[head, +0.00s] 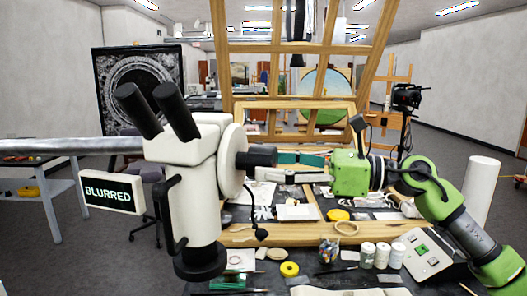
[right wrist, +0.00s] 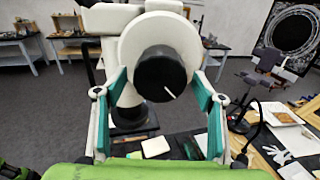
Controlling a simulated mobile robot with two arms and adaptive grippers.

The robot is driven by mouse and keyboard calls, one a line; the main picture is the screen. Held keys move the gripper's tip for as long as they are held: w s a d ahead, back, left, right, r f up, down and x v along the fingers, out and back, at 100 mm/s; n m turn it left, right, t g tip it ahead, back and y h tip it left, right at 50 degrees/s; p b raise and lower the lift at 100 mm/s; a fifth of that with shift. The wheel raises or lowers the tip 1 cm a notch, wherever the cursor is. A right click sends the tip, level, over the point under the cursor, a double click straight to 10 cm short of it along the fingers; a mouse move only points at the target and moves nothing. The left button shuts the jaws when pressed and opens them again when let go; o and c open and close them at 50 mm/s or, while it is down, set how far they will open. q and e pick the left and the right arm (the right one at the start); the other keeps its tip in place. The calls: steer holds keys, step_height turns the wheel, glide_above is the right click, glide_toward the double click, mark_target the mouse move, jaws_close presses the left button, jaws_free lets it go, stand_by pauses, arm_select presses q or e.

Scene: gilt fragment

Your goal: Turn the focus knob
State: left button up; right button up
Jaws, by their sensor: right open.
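A white microscope (head: 190,160) with two black eyepieces stands at left of centre in the head view. Its black focus knob (head: 262,157) sticks out to the right from a white round disc. In the right wrist view the knob (right wrist: 160,78) faces me, with a white line on its face pointing down and right. My right gripper (head: 281,166) is open, its teal fingers at the knob's right end. In the right wrist view its fingers (right wrist: 160,92) stand on either side of the knob, with gaps between. A sign (head: 112,194) beside the microscope reads "BLURRED". My left gripper is out of view.
Below, the dark worktop holds a yellow tape roll (head: 290,269), a jar of colourful bits (head: 329,250), several white-lidded jars (head: 367,254) and a grey control box (head: 425,252). A wooden easel frame (head: 289,104) stands behind. A cable hangs near the knob.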

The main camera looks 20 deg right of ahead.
steer(key=shift+p+x, duration=0.3)
steer(key=shift+x, duration=0.9)
steer(key=c, duration=1.1)
steer(key=shift+m, duration=0.3)
steer(key=m+p, duration=0.1)
steer(key=m, duration=0.2)
steer(key=shift+s+p, duration=0.1)
steer(key=shift+p, duration=0.2)
steer(key=shift+m+p, duration=0.45)
steer(key=shift+m, duration=0.65)
